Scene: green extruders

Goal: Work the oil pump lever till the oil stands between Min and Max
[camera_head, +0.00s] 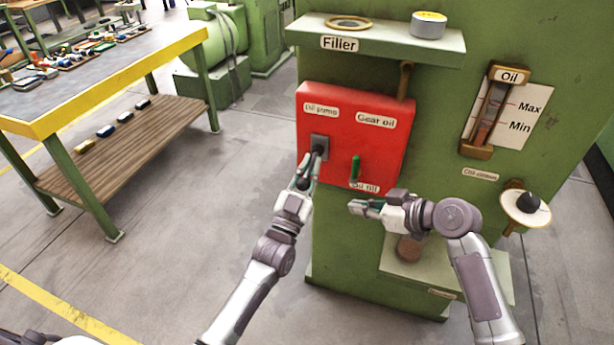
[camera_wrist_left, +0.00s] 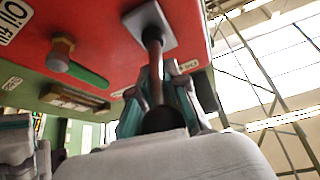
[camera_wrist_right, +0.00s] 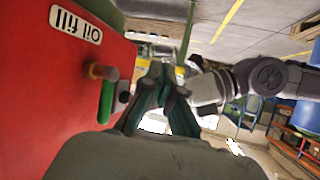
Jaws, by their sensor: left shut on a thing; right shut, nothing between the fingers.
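The oil pump lever (camera_wrist_left: 155,75) is a brown rod with a black knob, sticking out of a grey plate on the red panel (camera_head: 335,103). My left gripper (camera_head: 304,172) is shut on the lever near its knob; it also shows in the left wrist view (camera_wrist_left: 160,108). My right gripper (camera_head: 353,206) is shut and empty, below the green oil fill handle (camera_head: 355,168) and apart from it. The oil gauge (camera_head: 490,110), with Max and Min marks, is at the upper right. Its tube looks reddish brown low down; the exact level is too small to tell.
A shelf above the panel carries a brass filler ring (camera_head: 350,23) and a round tin (camera_head: 429,24). A black knob on a pale disc (camera_head: 527,203) juts out at the right. A yellow-edged workbench (camera_head: 100,85) stands at the left, with clear floor between.

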